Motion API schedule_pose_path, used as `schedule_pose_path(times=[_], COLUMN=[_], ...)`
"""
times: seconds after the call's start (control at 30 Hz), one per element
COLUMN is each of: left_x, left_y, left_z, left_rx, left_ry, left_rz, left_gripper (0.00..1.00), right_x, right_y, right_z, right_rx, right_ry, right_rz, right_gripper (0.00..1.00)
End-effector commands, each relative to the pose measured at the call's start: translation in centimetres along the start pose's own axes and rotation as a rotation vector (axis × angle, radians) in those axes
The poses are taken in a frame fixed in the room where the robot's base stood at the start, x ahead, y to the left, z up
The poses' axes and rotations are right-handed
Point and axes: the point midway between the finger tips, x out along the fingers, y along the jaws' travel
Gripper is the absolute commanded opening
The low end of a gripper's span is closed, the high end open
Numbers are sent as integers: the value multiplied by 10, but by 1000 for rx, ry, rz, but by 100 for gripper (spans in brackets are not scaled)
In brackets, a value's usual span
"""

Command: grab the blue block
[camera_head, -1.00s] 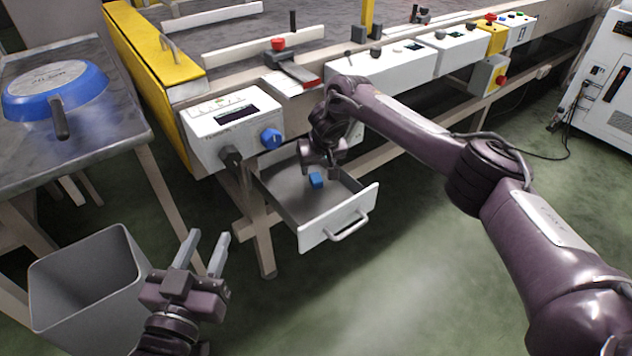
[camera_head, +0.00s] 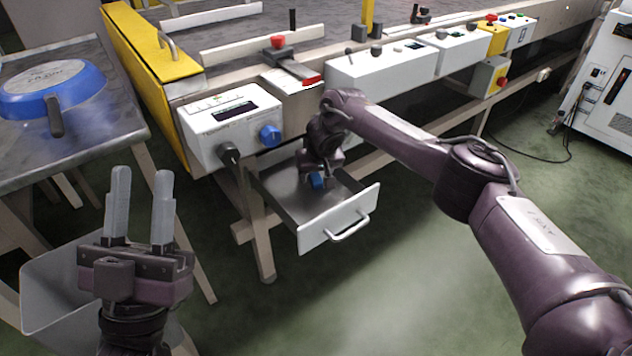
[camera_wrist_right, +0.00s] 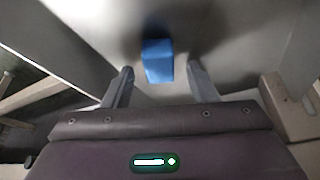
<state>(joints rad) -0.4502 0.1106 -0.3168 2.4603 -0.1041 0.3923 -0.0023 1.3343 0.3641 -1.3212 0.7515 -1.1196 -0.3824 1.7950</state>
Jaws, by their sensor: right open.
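The blue block (camera_head: 317,181) lies in the open drawer (camera_head: 341,226) under the conveyor. In the right wrist view the blue block (camera_wrist_right: 158,61) sits on the grey drawer floor, slightly beyond and between the fingertips. My right gripper (camera_wrist_right: 161,80) is open, with a finger to either side of the block's near end and a gap on both sides. In the head view my right gripper (camera_head: 318,172) is down inside the drawer, partly covering the block. My left gripper (camera_head: 139,185) is open and empty, fingers pointing up, in front of the grey bin.
A grey bin (camera_head: 50,290) stands at the lower left. A blue pan (camera_head: 75,88) lies on the table (camera_head: 100,140) at the left. The control box (camera_head: 222,125) with a blue knob overhangs the drawer's back. The floor right of the drawer is clear.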

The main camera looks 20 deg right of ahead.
Motion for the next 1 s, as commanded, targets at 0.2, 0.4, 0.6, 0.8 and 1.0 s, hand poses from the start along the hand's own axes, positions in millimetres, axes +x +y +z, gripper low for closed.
schedule_pose_path(times=[0.2, 0.4, 0.6, 0.8, 1.0], left_x=[0, 0, 0, 0, -1], left_y=[0, 0, 0, 0, 0], left_z=[0, 0, 1, 1, 12], left_rx=[0, 0, 1, 1, -3], left_ry=[-2, -2, -3, -5, -65], left_rz=[0, -1, -1, -1, -1], left_gripper=[36, 36, 36, 36, 36], right_x=[0, 0, 0, 0, -4], right_y=[0, 0, 0, 0, 0], right_z=[0, 0, 0, 0, -1], right_rx=[0, 0, 0, 0, 0], right_ry=[0, 0, 0, 0, -1], right_rz=[0, 0, 0, 0, 0], right_gripper=[40, 13, 5, 5, 5])
